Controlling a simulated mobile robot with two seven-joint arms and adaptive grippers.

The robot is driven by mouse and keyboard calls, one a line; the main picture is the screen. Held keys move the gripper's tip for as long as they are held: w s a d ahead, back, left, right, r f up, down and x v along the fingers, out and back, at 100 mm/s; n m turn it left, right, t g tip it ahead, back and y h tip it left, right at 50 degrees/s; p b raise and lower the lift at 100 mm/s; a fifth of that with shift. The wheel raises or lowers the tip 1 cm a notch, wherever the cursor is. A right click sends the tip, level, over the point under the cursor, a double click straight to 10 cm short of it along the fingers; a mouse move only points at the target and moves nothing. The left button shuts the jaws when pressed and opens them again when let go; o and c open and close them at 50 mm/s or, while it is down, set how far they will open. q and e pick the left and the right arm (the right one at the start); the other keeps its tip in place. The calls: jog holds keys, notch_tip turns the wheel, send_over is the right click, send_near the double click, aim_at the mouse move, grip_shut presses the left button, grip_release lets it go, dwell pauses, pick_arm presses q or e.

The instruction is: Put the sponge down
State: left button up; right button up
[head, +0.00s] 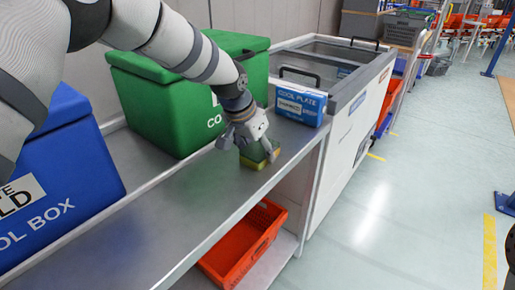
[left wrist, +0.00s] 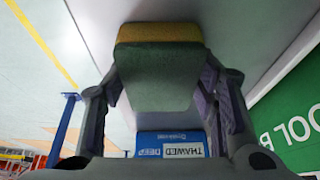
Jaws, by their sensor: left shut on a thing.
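The sponge (head: 262,156) is a yellow and green block at the metal bench top (head: 215,185), near its front edge. I cannot tell whether it touches the bench. My left gripper (head: 258,146) is shut on the sponge, which shows large between the fingers in the left wrist view (left wrist: 158,75). The gripper hides part of the sponge in the head view. My right gripper is not in view.
A green cool box (head: 165,105) stands behind the gripper and a blue one (head: 65,165) to the left. A blue cool plate (head: 300,105) stands to the right of the sponge. An orange tote (head: 240,255) sits below. Bare bench lies left of the sponge.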

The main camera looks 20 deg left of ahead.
pick_arm(q)
jog(key=o, duration=0.9)
jog(key=shift+o, duration=0.2)
jog(key=p+v, duration=0.1)
jog(key=v, duration=1.1)
jog(key=shift+r+p, duration=0.2)
jog(key=shift+p, duration=0.2)
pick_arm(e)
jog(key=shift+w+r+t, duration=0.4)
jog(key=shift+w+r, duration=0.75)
